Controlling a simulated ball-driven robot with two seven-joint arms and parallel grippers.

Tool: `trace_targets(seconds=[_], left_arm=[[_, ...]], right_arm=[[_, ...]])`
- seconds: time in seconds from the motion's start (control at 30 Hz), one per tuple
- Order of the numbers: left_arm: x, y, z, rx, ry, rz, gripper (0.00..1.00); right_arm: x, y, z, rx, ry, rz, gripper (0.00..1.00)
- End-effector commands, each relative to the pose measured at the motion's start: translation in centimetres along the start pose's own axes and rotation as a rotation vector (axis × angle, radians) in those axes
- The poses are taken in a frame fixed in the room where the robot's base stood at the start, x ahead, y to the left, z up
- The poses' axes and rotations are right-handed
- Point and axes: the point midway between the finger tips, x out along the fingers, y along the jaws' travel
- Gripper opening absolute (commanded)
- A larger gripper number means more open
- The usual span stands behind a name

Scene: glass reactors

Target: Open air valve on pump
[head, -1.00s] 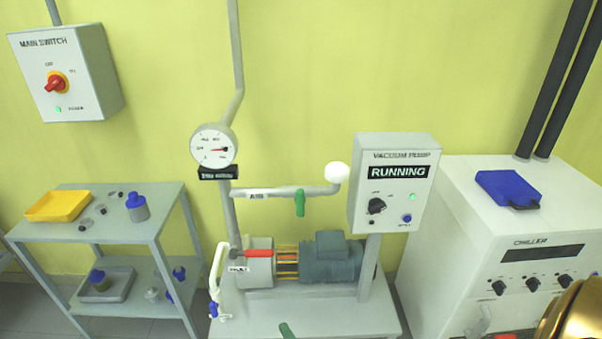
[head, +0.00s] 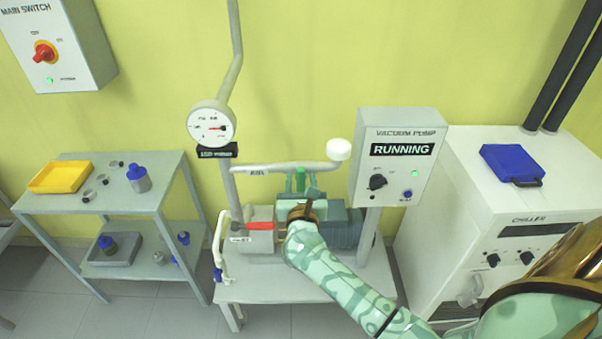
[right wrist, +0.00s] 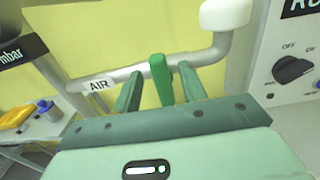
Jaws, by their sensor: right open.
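The vacuum pump (head: 346,228) stands on a grey table, with its AIR pipe (head: 270,168) running across above it. The green air valve handle (head: 301,181) hangs down from this pipe; it also shows in the right wrist view (right wrist: 161,80). My right gripper (head: 302,188) is just in front of the handle. In the right wrist view my right gripper (right wrist: 160,92) is open, with one finger on each side of the handle and visible gaps. The gripper hides part of the pump and of the handle in the head view. My left gripper is not in view.
A red handle (head: 259,226) sits on the pump's left. The control box (head: 398,180) reading RUNNING stands close on the right. A gauge (head: 210,127) and its pipe are at the left. The white chiller (head: 470,170) is further right.

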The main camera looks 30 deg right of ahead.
Motion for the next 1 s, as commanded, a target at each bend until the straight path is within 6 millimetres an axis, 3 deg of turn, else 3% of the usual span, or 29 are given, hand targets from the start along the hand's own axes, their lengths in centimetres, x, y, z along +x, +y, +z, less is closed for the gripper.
trace_targets(seconds=[0.2, 0.53, 0.7, 1.0], left_arm=[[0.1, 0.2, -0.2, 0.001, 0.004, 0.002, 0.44], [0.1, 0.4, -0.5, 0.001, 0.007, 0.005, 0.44], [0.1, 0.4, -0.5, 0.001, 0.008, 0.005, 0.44], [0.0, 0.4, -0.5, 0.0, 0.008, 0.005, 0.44]], right_arm=[[2.6, 0.0, 0.0, -0.002, -0.001, 0.0, 0.42], [3.1, 0.0, 0.0, -0.001, 0.0, 0.0, 0.42], [3.0, 0.0, 0.0, -0.002, 0.0, 0.0, 0.0], [3.0, 0.0, 0.0, -0.021, 0.0, 0.0, 0.0]])
